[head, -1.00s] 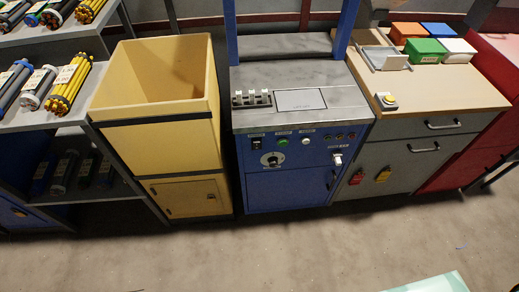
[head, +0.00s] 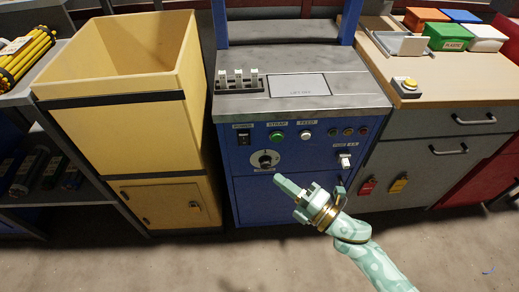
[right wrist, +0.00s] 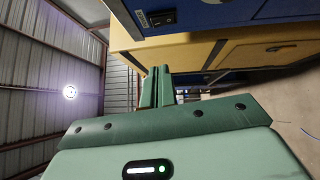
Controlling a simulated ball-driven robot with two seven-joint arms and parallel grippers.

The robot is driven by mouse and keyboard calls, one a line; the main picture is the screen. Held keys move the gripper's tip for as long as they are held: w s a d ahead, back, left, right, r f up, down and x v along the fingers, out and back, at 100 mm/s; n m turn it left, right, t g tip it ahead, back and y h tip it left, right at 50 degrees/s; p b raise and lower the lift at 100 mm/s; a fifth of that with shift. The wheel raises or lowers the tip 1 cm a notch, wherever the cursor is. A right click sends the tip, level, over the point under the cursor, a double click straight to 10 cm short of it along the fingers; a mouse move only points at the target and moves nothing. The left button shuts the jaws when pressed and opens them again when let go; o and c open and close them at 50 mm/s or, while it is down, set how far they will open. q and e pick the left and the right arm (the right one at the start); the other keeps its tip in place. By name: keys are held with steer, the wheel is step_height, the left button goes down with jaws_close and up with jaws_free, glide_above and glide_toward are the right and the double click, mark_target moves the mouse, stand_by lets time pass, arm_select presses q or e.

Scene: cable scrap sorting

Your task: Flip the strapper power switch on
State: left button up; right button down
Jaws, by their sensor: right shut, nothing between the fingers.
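The strapper (head: 262,202) is a blue cabinet with a grey top and a row of controls on its front. Its power switch (head: 243,138) is a small black rocker at the upper left of the panel, under a POWER label. The switch also shows at the top of the right wrist view (right wrist: 161,17); I cannot tell which way it is set. My right gripper (head: 280,183) is shut and empty, in front of the panel, below and right of the switch and apart from it. Its closed fingers show in the right wrist view (right wrist: 158,88). My left gripper is out of view.
A dial (head: 265,160), a green button (head: 277,136) and a white button (head: 305,134) are near the switch. A yellow bin (head: 125,125) stands left, a drawer cabinet (head: 430,165) right. Open floor lies in front.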

mark_target(239, 138)
steer(key=shift+a+f+n, duration=0.1)
steer(key=shift+n, duration=0.2)
